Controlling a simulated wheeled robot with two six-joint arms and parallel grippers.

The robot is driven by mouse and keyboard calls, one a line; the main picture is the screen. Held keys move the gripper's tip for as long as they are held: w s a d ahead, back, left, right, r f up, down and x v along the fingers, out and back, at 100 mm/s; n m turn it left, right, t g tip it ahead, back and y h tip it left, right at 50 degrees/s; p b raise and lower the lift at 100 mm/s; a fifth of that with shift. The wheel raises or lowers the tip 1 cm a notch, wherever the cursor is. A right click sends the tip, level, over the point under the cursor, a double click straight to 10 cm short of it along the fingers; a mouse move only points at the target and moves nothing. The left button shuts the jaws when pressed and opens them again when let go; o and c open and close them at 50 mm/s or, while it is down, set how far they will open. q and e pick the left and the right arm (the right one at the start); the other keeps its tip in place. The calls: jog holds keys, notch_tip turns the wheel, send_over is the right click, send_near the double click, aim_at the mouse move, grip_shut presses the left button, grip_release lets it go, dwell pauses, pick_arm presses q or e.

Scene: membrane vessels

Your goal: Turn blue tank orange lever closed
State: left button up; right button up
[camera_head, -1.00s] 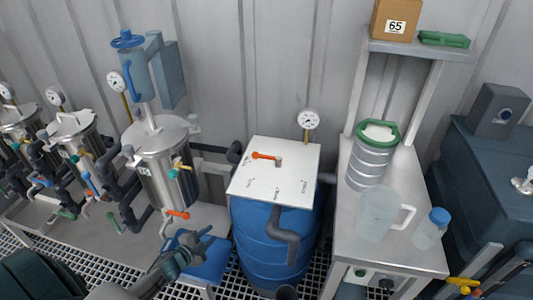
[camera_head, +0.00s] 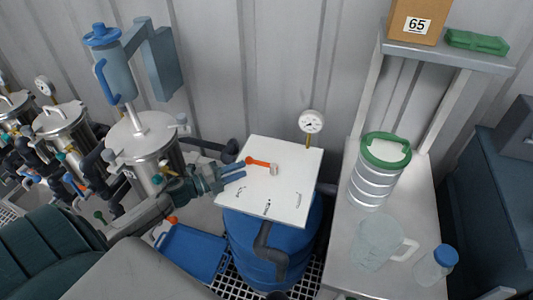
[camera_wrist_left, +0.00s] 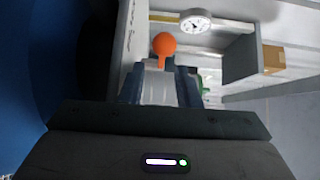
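The orange lever (camera_head: 262,162) lies on the white top plate (camera_head: 295,195) of the blue tank (camera_head: 240,238). Its round end points left and its other end meets a small grey fitting. My left gripper (camera_head: 241,178) is over the left edge of the plate, just short of the lever's round end. In the left wrist view the gripper's two fingers (camera_wrist_left: 160,88) are apart with nothing between them. The orange knob (camera_wrist_left: 163,44) shows just past the fingertips, roughly in line with the gap. My right gripper is in neither view.
A gauge (camera_head: 311,122) stands behind the plate. Steel vessels (camera_head: 142,150) stand left, close to my left arm. On the right, a steel table (camera_head: 400,220) holds a green-rimmed canister (camera_head: 372,180), a clear jug (camera_head: 375,245) and a bottle (camera_head: 436,265).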

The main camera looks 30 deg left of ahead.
aim_at(259, 162)
pick_arm(q)
jog(key=shift+w+d+r, duration=0.2)
jog(key=shift+w+d, duration=0.05)
jog(key=shift+w, duration=0.2)
jog(key=p+x, duration=0.2)
jog(key=x, duration=0.4)
jog(key=shift+d+p, duration=0.15)
jog(key=shift+p, duration=0.2)
jog(key=shift+c, duration=0.2)
grip_shut()
